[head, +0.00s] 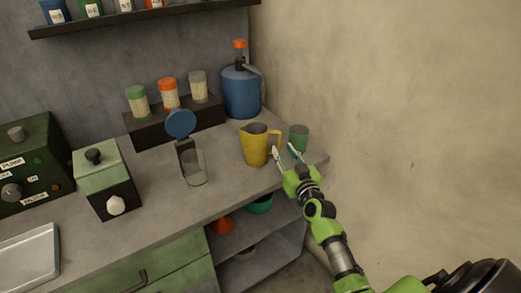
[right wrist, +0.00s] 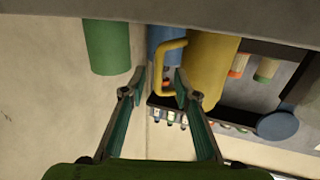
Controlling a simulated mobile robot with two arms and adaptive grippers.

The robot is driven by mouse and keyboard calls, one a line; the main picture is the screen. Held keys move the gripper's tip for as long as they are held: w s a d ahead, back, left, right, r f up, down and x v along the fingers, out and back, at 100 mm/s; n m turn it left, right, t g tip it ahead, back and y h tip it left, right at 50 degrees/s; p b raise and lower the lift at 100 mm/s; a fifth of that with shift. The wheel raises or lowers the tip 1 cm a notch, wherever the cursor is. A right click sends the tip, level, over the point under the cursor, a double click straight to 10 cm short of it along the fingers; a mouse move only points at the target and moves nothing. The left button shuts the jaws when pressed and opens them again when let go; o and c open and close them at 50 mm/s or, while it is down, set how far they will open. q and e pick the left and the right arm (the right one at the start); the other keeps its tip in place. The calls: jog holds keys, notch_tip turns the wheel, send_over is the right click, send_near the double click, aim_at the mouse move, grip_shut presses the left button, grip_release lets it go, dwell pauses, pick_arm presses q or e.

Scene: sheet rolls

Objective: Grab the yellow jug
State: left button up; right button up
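The yellow jug (head: 255,146) stands upright on the grey counter, with its handle on its right side. It also shows in the right wrist view (right wrist: 212,72), with its handle (right wrist: 168,62) just beyond the fingertips. My right gripper (head: 284,150) is at the handle side of the jug, between the jug and a green cup (head: 299,138). In the right wrist view its two fingers (right wrist: 158,82) are spread apart with nothing between them. The handle appears ahead of the gap; I cannot tell whether a finger touches it. My left gripper is not in view.
The green cup also shows in the right wrist view (right wrist: 107,46), close to one finger. A blue jug (head: 241,92) stands behind, near the wall. A clear container with a blue lid (head: 181,124) stands to the left. The counter's edge (head: 230,212) is in front, with open shelves below.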

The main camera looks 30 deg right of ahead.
aim_at(280, 142)
jog(key=b+x, duration=0.2)
jog(key=x, duration=0.3)
jog(key=shift+w+d+r, duration=0.1)
jog(key=shift+w+r, duration=0.05)
jog(key=shift+r, duration=0.15)
grip_shut()
jog(key=shift+r, duration=0.1)
